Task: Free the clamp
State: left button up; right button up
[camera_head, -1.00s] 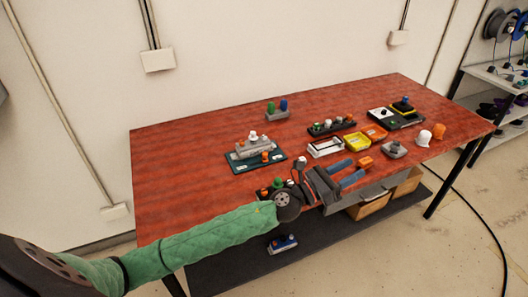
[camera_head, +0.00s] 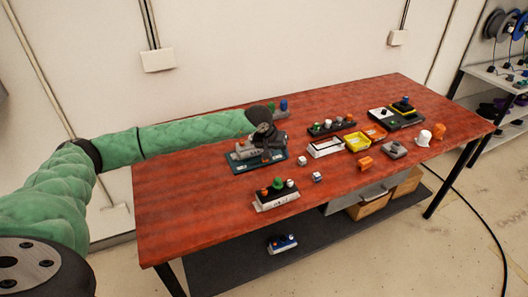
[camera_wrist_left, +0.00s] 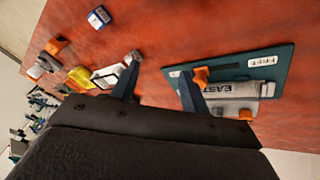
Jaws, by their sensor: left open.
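A teal plate (camera_head: 243,168) lies on the red table and bears a grey box (camera_head: 240,154). In the left wrist view the plate (camera_wrist_left: 278,72) has white labels, and the box (camera_wrist_left: 232,92) reads "EAST". One orange piece (camera_wrist_left: 202,75) is at the tip of one finger, and another orange piece (camera_wrist_left: 246,115) is by the box. I cannot tell which part is the clamp. My left gripper (camera_head: 268,143) is over the plate's right part and hides much of the box. In the wrist view its fingers (camera_wrist_left: 163,82) are spread, with nothing visibly held. My right gripper is out of view.
A white box with coloured knobs (camera_head: 275,200) stands near the front edge. A small blue-white cube (camera_head: 316,177) and an orange block (camera_head: 365,163) lie nearby. A white tray (camera_head: 325,148), yellow tray (camera_head: 357,142) and black knob strip (camera_head: 331,128) are further right. The table's left part is clear.

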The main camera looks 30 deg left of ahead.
pick_arm(q)
jog(key=w+a+r+y, duration=0.1)
jog(key=a+r+y, duration=0.15)
jog(key=a, duration=0.45)
jog(key=shift+m, duration=0.4)
jog(key=p+x, duration=0.3)
jog(key=x, duration=0.4)
jog(key=shift+w+f, duration=0.1)
jog(key=shift+w, duration=0.05)
jog(key=shift+w+a+f+p, duration=0.1)
jog(key=shift+w+f+p, duration=0.2)
jog(key=shift+f, duration=0.4)
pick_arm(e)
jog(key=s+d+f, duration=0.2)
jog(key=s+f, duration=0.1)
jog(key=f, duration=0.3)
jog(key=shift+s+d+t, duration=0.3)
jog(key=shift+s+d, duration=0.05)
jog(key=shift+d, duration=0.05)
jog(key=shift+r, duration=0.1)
pick_arm(q)
jog(key=shift+s, duration=0.1)
grip_shut()
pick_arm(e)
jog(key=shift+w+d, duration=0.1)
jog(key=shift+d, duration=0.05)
